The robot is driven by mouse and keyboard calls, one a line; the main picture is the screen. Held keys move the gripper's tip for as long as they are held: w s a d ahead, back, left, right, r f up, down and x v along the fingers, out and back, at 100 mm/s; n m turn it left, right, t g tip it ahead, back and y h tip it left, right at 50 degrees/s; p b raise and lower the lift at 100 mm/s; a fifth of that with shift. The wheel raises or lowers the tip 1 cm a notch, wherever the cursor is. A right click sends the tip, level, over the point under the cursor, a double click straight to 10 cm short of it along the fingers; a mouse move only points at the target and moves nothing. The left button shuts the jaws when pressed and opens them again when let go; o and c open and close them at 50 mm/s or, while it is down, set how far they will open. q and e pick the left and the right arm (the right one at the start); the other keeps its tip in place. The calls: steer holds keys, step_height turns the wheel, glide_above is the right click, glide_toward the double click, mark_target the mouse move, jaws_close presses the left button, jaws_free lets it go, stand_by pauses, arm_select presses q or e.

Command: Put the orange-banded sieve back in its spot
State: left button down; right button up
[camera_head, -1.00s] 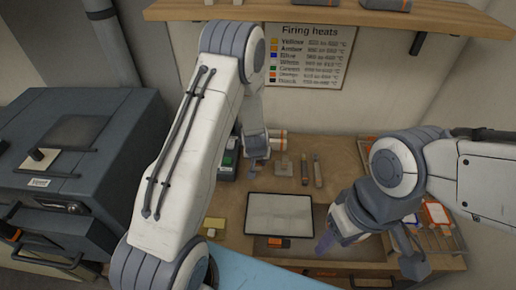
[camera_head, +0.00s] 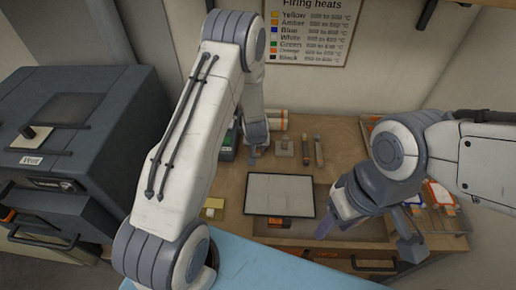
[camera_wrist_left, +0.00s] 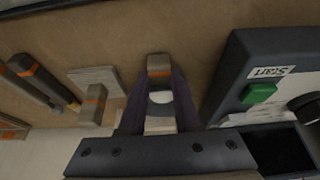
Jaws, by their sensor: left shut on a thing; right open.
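In the left wrist view, my left gripper (camera_wrist_left: 160,120) is shut on a grey piece with an orange band, which I take to be the orange-banded sieve (camera_wrist_left: 158,68). A pale round part shows between the fingers; the rest is hidden. In the head view, my left gripper (camera_head: 258,150) is over the back of the table, just left of a small grey block-like tool (camera_head: 284,147). The held piece cannot be made out there. My right gripper (camera_head: 368,236) is open, with its fingers apart near the front right of the table. I cannot make out which spot is the sieve's.
A green-button box (camera_wrist_left: 258,93) stands close right of my left gripper in the wrist view. Orange-banded tools (camera_head: 318,151) lie to the right in the head view. A pale panel (camera_head: 280,194) is mid-table; a dark kiln-like box (camera_head: 80,130) is at left.

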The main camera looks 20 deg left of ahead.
stand_by(0.3)
arm_select(q)
steer(key=shift+s+f+b, duration=0.1)
steer(key=shift+f+b, duration=0.3)
steer(key=shift+f, duration=0.15)
stand_by(1.1)
steer(key=c, duration=0.5)
jaws_free()
